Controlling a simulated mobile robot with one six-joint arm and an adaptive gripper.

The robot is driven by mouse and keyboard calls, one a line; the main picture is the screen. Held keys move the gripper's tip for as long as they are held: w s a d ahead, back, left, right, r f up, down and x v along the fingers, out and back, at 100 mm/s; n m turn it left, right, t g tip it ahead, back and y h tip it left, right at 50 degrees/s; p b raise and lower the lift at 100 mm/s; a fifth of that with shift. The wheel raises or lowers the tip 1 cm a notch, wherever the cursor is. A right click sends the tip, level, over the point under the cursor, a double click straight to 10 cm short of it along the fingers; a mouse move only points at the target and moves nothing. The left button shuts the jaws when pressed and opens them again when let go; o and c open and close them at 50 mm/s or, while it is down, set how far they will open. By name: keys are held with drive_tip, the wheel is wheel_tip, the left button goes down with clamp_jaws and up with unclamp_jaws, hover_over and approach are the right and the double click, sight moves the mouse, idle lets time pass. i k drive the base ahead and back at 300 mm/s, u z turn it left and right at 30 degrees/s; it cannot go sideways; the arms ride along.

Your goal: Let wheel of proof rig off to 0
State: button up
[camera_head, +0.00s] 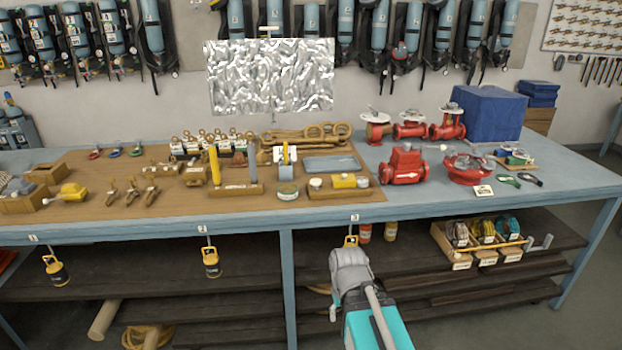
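No part is clearly marked as the proof rig, so I cannot tell which wheel is its own. On the right of the bench stand several red valve bodies. Pale handwheels top a left rear valve (376,130), a middle one (410,129) and a right one (447,125). In front are a red valve body (403,167) and a low round red fitting (467,169). No wheel reading is legible. My gripper (350,255) is below the bench's front edge, in front of tag 3, far from these valves. Its fingertips are hidden, so its opening cannot be judged.
A yellow-topped hanging piece (351,240) is right behind my gripper; contact is unclear. Similar pieces hang under tag 1 (57,270) and tag 2 (211,262). The bench (560,185) overhangs shelves with a wooden crate (460,258). A crinkled silver panel (270,77) stands behind.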

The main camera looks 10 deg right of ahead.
sight(316, 183)
drive_tip(key=i, duration=0.9)
drive_tip(key=z, duration=0.05)
